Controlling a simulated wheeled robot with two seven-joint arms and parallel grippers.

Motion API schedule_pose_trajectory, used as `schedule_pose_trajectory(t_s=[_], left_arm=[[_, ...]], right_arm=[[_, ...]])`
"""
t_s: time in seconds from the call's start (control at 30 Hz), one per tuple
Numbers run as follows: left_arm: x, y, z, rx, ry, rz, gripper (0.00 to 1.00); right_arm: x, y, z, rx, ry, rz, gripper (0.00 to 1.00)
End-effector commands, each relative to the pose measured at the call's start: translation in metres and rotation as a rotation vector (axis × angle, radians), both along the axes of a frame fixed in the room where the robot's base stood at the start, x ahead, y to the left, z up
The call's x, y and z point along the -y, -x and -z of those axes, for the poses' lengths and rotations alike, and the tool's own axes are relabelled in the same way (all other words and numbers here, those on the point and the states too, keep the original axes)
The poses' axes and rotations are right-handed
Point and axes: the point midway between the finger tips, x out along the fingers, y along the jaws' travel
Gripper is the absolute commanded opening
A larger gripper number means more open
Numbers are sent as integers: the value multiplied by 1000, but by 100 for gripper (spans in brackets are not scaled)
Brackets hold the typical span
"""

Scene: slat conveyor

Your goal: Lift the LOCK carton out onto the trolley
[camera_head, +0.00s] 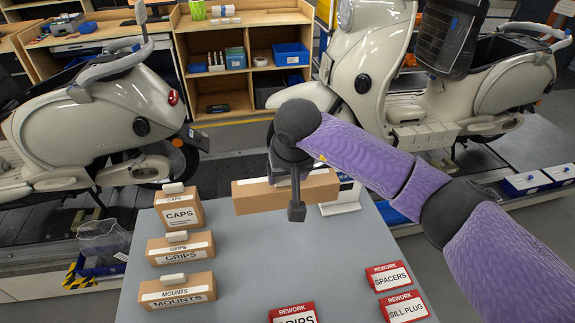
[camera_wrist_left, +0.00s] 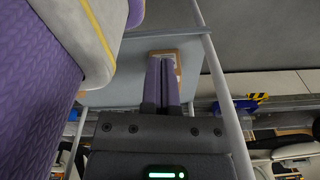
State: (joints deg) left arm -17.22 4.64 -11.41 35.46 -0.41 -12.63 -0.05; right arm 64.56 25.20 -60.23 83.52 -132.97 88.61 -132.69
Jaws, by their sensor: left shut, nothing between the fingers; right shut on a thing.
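My right gripper (camera_head: 295,184) is shut on a long brown carton (camera_head: 322,190) near the far edge of the grey top. The carton has a pale label strip along its upper edge; the gripper covers part of it and I cannot read LOCK on it. I cannot tell whether the carton touches the top. In the left wrist view my left gripper (camera_wrist_left: 170,84) is shut and empty, with a brown carton-like thing (camera_wrist_left: 178,62) behind its fingertips. I cannot tell which carton that is. I cannot tell for sure which surface is the trolley.
On the left of the grey top (camera_head: 250,255) stand cartons marked CAPS (camera_head: 180,216), GRIPS (camera_head: 182,256) and MOUNTS (camera_head: 178,291). Red-edged REWORK cards (camera_head: 388,277) lie in front. A white stand (camera_head: 342,207) is beside the held carton. Scooters (camera_head: 95,120) stand behind.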

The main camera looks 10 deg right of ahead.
Motion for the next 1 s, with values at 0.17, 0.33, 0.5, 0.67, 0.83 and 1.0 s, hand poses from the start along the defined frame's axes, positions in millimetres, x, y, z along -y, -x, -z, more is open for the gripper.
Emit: schedule_pose_trajectory(t_s=[0.17, 0.33, 0.5, 0.67, 0.83, 1.0], left_arm=[[-4, 2, 20, -6, -7, 5, 0], [-10, 4, 35, -10, -19, 11, 0], [-13, 5, 54, -15, -23, 13, 0], [-12, 7, 74, -19, -22, 12, 0], [-9, 8, 94, -23, -17, 10, 0], [-6, 10, 113, -27, -12, 8, 0]], right_arm=[[0, 0, 30, -2, -1, 0, 0], [0, 0, 54, -2, -1, 0, 0], [0, 0, 78, -1, 0, -1, 0], [0, 0, 101, 0, 1, -1, 0], [0, 0, 125, -1, 1, -1, 0], [0, 0, 147, 0, 0, -1, 0]])
